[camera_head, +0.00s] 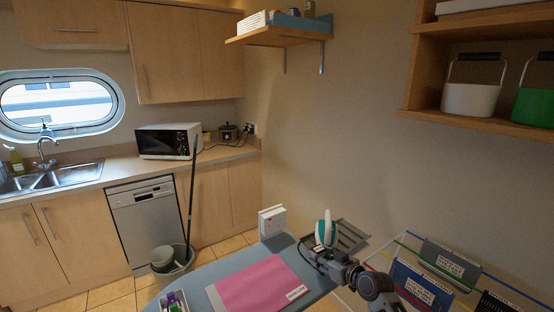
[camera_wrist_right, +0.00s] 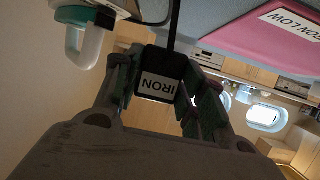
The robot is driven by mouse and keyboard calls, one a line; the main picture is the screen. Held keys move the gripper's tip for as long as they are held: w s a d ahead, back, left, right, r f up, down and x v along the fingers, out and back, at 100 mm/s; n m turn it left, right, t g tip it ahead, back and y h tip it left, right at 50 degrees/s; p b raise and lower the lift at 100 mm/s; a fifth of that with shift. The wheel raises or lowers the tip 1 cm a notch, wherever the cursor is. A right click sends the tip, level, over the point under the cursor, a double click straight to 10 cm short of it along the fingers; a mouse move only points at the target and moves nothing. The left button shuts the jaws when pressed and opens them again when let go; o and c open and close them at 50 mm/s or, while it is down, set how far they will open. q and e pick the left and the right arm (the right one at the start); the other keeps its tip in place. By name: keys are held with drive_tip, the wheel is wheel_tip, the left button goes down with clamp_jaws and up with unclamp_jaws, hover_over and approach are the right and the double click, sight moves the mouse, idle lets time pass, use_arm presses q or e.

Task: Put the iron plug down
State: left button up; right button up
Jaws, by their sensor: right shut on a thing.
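My right gripper (camera_head: 318,252) is shut on the iron plug, at the right end of the ironing board (camera_head: 222,268). In the right wrist view the black plug (camera_wrist_right: 160,74) with a white IRON label sits between the fingers of my right gripper (camera_wrist_right: 158,82), and a dark cord runs up from it. The white and teal iron (camera_head: 326,230) stands upright just behind the gripper; it also shows in the right wrist view (camera_wrist_right: 88,42). Whether the plug touches the board cannot be told. My left gripper is out of view.
A pink cloth (camera_head: 262,284) lies on the board, its label reading IRON LOW in the wrist view. A white box (camera_head: 272,222) stands by the board's far end. Labelled dark panels (camera_head: 450,262) are at the right. A bucket (camera_head: 172,268) stands on the floor.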

drive_tip(key=shift+w+d+r+m+h, duration=0.25)
drive_tip(key=shift+d+r+m+h, duration=0.05)
drive_tip(key=shift+d, duration=0.1)
drive_tip(key=w+d+r+m+t+h, duration=0.1)
drive_tip(key=d+r+m+h, duration=0.15)
drive_tip(key=r, duration=0.85)
drive_tip(key=s+d+r+m+h, duration=0.1)
drive_tip(key=s+d+r+h, duration=0.15)
drive_tip(key=s, duration=0.25)
drive_tip(key=s+f+m+h, duration=0.1)
drive_tip(key=s+f, duration=1.5)
drive_tip(key=f, duration=0.4)
drive_tip(key=shift+d+m+t, duration=0.15)
drive_tip(key=shift+m+t, duration=0.2)
drive_tip(key=shift+t, duration=0.05)
drive_tip(key=shift+w+r, duration=0.1)
drive_tip(key=shift+r, duration=0.05)
